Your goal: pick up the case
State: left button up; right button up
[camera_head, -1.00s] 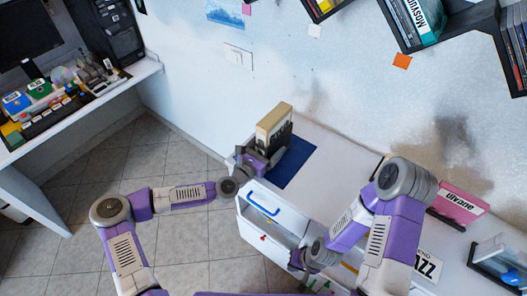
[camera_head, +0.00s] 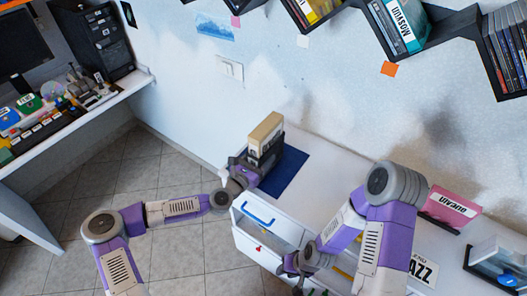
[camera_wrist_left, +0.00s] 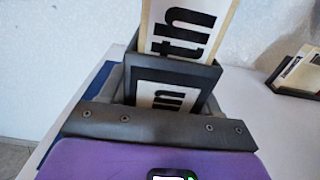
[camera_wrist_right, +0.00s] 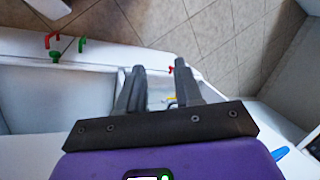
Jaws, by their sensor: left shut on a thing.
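The case (camera_head: 266,131) is cream with large black letters. It stands in a black holder (camera_head: 263,158) over the white cabinet top by the wall. In the left wrist view the case (camera_wrist_left: 188,30) rises out of the black holder (camera_wrist_left: 178,66), and its lower part shows through the front opening. My left gripper (camera_head: 250,168) is shut around this piece from the left; the fingertips are mostly hidden. I cannot tell whether it is clear of the surface. My right gripper (camera_head: 296,268) is open and empty in front of the cabinet; its fingers (camera_wrist_right: 160,85) are apart.
A blue mat (camera_head: 285,176) lies beside the case. The white cabinet has a drawer with a blue handle (camera_head: 257,213). A pink case (camera_head: 452,207) stands further right. Wall shelves (camera_head: 446,32) hold discs above. A desk (camera_head: 85,120) is at left.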

jog(key=o, duration=0.7)
jog(key=w+a+r+n, duration=0.1)
jog(key=a+r+n, duration=0.1)
jog(key=w+a+r+n, duration=0.1)
jog(key=w+a+r, duration=0.1)
jog(key=a+r, duration=0.1)
jog(key=w+a+r+n, duration=0.2)
jog(key=shift+w+a+r+n, duration=0.15)
jog(key=shift+a+r+n, duration=0.05)
jog(key=shift+r+n, duration=0.1)
jog(key=s+a+r+n+h, duration=0.1)
jog(key=a+r+n, duration=0.3)
jog(key=r, duration=0.4)
jog(key=a+r+n+t, duration=0.1)
jog(key=a+r+n, duration=0.35)
jog(key=r, duration=0.25)
jog(key=s+a+r+n+h, duration=0.1)
jog(key=a+r+n, duration=0.2)
jog(key=a+r, duration=0.35)
jog(key=n+t+h, duration=1)
jog(key=n+h, duration=0.1)
jog(key=n, duration=0.2)
send_near(261, 130)
jog(key=x, duration=1.1)
jog(key=shift+c, duration=0.2)
